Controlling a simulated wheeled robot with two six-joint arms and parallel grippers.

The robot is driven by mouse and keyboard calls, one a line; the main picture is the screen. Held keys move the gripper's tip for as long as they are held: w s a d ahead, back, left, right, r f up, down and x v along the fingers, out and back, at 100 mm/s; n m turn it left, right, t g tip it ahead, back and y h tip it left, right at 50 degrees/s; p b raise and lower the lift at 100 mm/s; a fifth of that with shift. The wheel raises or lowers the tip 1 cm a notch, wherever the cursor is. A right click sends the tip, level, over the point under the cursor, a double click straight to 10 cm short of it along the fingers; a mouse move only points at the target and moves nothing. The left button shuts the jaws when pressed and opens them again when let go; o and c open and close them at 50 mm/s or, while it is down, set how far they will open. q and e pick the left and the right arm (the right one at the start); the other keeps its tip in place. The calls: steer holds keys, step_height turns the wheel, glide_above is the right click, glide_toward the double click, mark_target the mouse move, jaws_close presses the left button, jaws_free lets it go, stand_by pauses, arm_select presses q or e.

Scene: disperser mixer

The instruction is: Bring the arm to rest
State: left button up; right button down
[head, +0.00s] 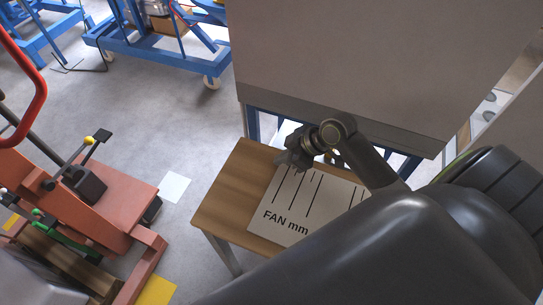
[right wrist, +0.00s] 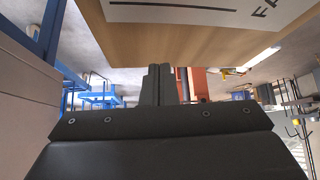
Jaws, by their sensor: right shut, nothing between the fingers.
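My right arm comes in from the lower right of the head view. Its gripper (head: 284,160) is over the far edge of a small wooden table (head: 222,194), at the top of a white board. In the right wrist view the two dark fingers (right wrist: 158,84) lie side by side, closed and empty. Whether the gripper touches the board cannot be told. My left gripper is not in view.
The white board (head: 285,232) marked "FAN mm" lies on the table. A large grey cabinet (head: 340,60) stands just behind. An orange-red machine (head: 110,190) stands at the left. Blue wheeled frames (head: 150,50) are at the back. Grey floor (head: 190,110) lies open between them.

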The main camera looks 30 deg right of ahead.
steer(key=shift+v, duration=0.95)
steer(key=shift+a, duration=0.15)
